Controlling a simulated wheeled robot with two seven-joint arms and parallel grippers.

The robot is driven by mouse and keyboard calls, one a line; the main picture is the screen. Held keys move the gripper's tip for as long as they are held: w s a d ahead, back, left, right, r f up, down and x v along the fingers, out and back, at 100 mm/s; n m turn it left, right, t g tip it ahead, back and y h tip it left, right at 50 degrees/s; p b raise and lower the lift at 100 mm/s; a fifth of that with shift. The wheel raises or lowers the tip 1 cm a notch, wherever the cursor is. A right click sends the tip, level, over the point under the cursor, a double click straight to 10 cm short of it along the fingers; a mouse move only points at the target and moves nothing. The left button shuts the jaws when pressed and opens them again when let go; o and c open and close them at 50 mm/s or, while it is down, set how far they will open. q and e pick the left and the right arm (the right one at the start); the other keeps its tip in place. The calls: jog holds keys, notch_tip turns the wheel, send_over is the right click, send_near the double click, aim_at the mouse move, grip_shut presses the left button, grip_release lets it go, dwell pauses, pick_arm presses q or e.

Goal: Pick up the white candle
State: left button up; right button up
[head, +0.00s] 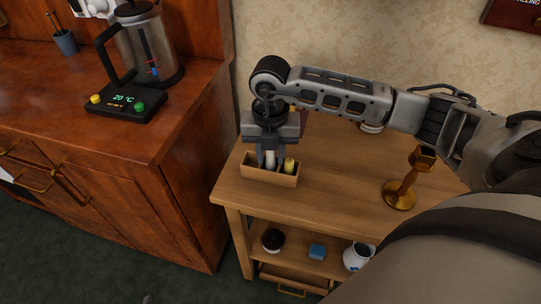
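The white candle (270,161) stands in a small open wooden box (268,176) at the left front of the wooden table. A yellowish candle (290,165) stands in the same box, to its right. My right gripper (269,158) points down into the box, with its fingers on either side of the white candle. I cannot tell whether the fingers touch the candle or stand slightly apart from it. The gripper body hides the candle's upper part. My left gripper is not in view.
A brass candlestick (400,190) stands at the right on the table (335,180).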

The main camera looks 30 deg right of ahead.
grip_shut()
